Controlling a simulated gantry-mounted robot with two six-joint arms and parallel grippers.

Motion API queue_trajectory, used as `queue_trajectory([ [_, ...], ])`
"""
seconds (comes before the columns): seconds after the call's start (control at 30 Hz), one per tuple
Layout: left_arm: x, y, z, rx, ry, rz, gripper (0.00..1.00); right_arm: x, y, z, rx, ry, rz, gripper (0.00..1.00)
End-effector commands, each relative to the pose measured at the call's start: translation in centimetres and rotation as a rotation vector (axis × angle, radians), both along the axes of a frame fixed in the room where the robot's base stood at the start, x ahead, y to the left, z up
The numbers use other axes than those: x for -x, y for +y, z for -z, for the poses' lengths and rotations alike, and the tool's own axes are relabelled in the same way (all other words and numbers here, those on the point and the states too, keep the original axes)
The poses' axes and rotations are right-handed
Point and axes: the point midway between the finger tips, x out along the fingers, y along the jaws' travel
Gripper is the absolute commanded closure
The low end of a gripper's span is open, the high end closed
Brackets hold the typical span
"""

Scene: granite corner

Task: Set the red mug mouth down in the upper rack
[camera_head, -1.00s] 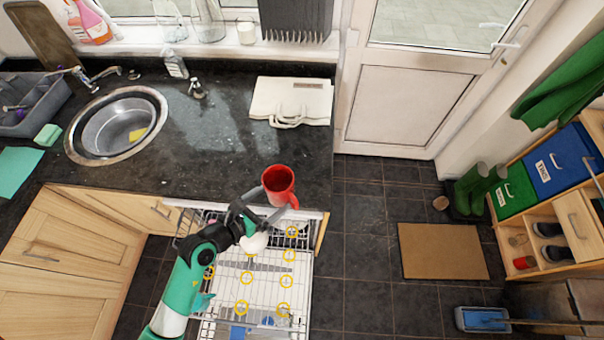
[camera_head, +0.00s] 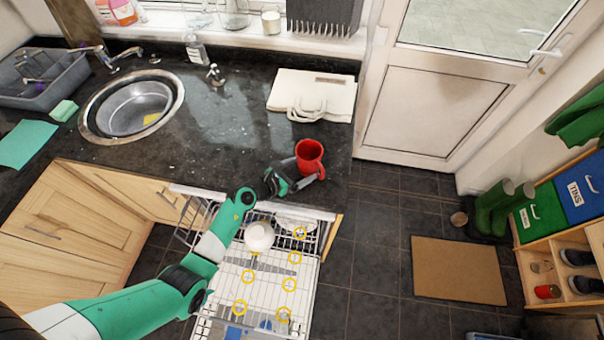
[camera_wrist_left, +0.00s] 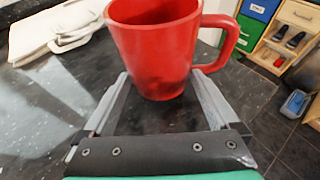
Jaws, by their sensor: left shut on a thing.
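The red mug (camera_head: 307,160) is upright, mouth up, over the counter's front right edge. It also shows large in the left wrist view (camera_wrist_left: 155,50), its handle to the right. My left gripper (camera_head: 298,182) is shut on the mug, with a finger on either side of its lower body in the wrist view (camera_wrist_left: 160,88). I cannot tell whether the mug's base touches the counter. The upper rack (camera_head: 265,285) is pulled out below the counter, with several yellow rings on it. My right gripper is not in view.
A white bowl (camera_head: 259,237) sits in the back of the rack, beside my left arm. A cream bag (camera_head: 312,95) lies on the counter behind the mug. The sink (camera_head: 135,105) is at left. A brown mat (camera_head: 458,270) lies on the floor at right.

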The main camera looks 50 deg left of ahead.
Motion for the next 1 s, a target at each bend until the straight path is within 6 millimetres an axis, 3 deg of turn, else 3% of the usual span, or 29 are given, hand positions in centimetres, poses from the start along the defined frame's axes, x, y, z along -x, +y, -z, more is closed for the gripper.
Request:
queue_trajectory([
  [0.03, 0.0, 0.0, 1.3, 0.002, 0.000, -0.002, 0.82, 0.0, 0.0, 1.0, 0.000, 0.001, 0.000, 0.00],
  [0.1, 0.0, 0.0, 1.8, 0.001, 0.000, 0.000, 0.82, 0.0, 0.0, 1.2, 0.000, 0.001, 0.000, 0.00],
  [0.47, 0.0, 0.0, 2.0, 0.001, -0.001, 0.000, 0.82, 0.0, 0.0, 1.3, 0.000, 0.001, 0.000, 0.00],
  [0.5, 0.0, 0.0, 2.0, 0.001, 0.000, 0.001, 0.01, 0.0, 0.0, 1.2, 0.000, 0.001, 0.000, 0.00],
  [0.83, 0.2, 0.0, 1.4, 0.001, 0.001, 0.000, 0.00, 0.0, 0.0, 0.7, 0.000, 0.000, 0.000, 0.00],
  [1.0, 2.9, 0.1, 0.1, 0.000, 0.000, -0.003, 0.00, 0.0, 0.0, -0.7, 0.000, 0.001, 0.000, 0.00],
])
